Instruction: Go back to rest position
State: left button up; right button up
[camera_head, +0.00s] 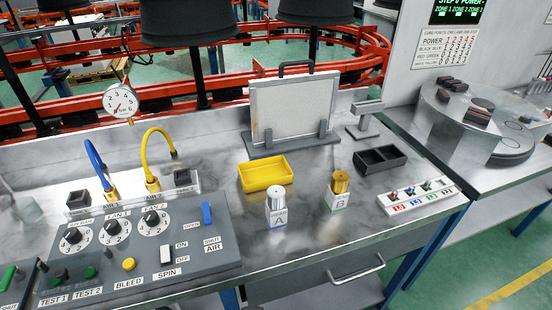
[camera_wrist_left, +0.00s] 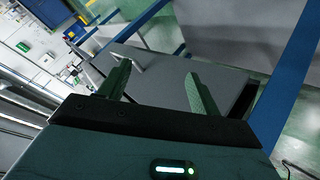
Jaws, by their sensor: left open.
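My left gripper (camera_wrist_left: 157,70) shows in the left wrist view with its two dark green fingers spread apart. Nothing is between the fingers. Beyond them are a grey drawer front and blue frame legs, seen at a tilt, so the gripper appears to be in front of the bench and low. Neither gripper shows in the head view. My right gripper is in no view.
The metal workbench (camera_head: 330,215) holds a grey control panel (camera_head: 130,250), a yellow tray (camera_head: 266,174), spindle blocks A (camera_head: 276,214) and B (camera_head: 339,197), a black bin (camera_head: 380,159) and a white rack (camera_head: 418,196). A drawer handle (camera_head: 357,270) sticks out in front.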

pick_arm(q)
jog(key=s+a+f+n+t+y, duration=0.1)
jog(key=s+a+f+y, duration=0.3)
jog(key=s+a, duration=0.65)
jog(key=s+a+f+t+y, duration=0.1)
jog(key=s+a+f+y, duration=0.2)
jog(key=s+a+f, duration=0.55)
notch_tip(320, 180, up, 7)
jog(key=w+a+t+p, duration=0.1)
jog(key=p, duration=0.2)
jog(key=shift+w+a+f, duration=0.15)
jog(key=shift+w+a, duration=0.05)
jog(key=shift+w, duration=0.05)
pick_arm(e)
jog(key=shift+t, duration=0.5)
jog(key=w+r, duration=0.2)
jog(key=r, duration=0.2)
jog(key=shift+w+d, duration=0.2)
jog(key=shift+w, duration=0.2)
